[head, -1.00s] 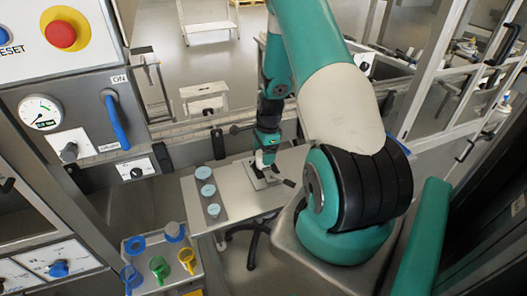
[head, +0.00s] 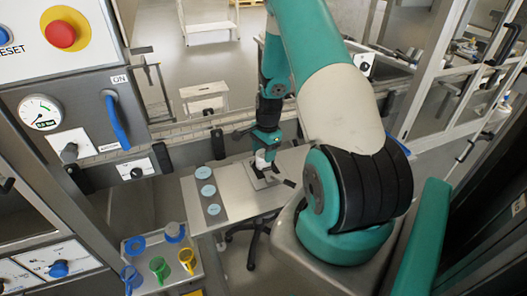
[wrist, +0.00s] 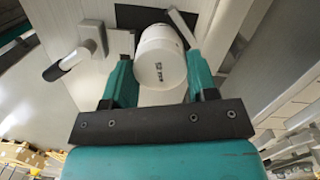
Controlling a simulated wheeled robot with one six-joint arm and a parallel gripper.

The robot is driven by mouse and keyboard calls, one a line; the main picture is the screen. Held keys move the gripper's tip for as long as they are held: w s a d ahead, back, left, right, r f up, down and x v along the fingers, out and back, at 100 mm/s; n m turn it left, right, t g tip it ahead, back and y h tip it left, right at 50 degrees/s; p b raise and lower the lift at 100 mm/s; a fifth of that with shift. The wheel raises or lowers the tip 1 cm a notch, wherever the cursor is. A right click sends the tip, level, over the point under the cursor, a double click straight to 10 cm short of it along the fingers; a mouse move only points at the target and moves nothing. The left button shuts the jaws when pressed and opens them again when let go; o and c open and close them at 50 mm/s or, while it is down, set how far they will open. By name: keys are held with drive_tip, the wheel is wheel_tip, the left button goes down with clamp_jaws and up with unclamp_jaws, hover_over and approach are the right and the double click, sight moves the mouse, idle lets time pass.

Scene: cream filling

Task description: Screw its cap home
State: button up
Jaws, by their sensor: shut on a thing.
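My gripper (wrist: 160,72) is shut on a white round cap or jar (wrist: 161,58) with small dark print, with one finger on each side of it in the wrist view. In the head view my gripper (head: 262,160) is low over a fixture (head: 258,180) on the steel table, and the white piece (head: 261,165) shows only as a small patch beneath it. Whether it is the cap alone or cap and jar together, and how it is seated, I cannot tell.
A dark strip (head: 214,215) with several pale blue discs (head: 208,190) lies on the table (head: 239,208) to the left. A control panel (head: 62,125) stands at the left.

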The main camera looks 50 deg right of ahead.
drive_tip(key=m, duration=0.3)
drive_tip(key=shift+m, duration=0.4)
drive_tip(key=shift+m+t, duration=0.3)
drive_tip(key=shift+m, duration=0.6)
drive_tip(key=shift+c, duration=1.1)
drive_tip(key=shift+m, duration=0.7)
drive_tip(key=shift+c, duration=0.9)
drive_tip(key=m, duration=0.3)
drive_tip(key=shift+m+h, duration=0.4)
drive_tip(key=o, duration=1.3)
drive_tip(key=shift+o, duration=0.2)
wheel_tip(320, 180, up, 17)
drive_tip(key=s+b, duration=0.2)
drive_tip(key=shift+d, duration=0.3)
